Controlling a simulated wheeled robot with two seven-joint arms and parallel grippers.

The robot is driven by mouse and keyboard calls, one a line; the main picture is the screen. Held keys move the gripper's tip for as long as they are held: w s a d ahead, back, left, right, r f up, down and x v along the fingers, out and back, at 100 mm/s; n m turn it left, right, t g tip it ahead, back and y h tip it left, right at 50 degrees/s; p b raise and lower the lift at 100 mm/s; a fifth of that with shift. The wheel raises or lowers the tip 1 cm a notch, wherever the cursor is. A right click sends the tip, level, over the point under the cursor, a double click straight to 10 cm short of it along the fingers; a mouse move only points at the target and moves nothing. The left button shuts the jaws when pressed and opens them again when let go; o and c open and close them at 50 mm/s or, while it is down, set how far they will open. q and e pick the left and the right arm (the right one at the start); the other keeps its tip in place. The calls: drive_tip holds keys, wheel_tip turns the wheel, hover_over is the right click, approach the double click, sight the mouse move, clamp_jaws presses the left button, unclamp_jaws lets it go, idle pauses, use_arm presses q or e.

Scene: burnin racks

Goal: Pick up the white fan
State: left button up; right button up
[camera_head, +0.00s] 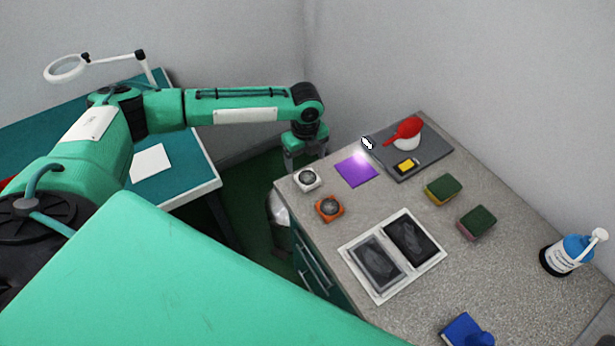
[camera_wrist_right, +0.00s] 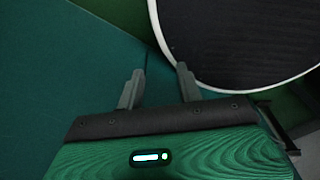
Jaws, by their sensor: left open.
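The white fan (camera_head: 307,179), a small square with a dark round centre, lies on the grey speckled counter near its left corner in the head view. My left gripper (camera_head: 305,164) points down just above and behind the white fan, with its two fingers apart and nothing seen between them. I cannot tell its exact height over the fan. My right gripper (camera_wrist_right: 160,82) shows in the right wrist view with its fingers apart and empty. The white fan is not in that view.
An orange fan (camera_head: 329,208) lies close to the white one. A purple square (camera_head: 356,171) and a grey mat (camera_head: 432,164) with a red-handled item are behind. A white-framed tray (camera_head: 348,246) and two sponges (camera_head: 443,188) are to the right. A black white-rimmed disc (camera_wrist_right: 235,40) is near my right gripper.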

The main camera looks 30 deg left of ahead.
sight(308, 177)
use_arm(q)
wheel_tip(308, 177, down, 2)
drive_tip(key=shift+f, duration=0.25)
drive_tip(key=shift+d+f+p, duration=0.1)
drive_tip(key=shift+f+p, duration=0.1)
drive_tip(key=shift+p, duration=0.3)
drive_tip(key=f+p, duration=0.2)
drive_tip(key=f, duration=0.2)
drive_tip(key=shift+d+f, duration=0.1)
drive_tip(key=shift+d, duration=0.1)
drive_tip(key=shift+f, duration=0.3)
drive_tip(key=c, duration=1.1)
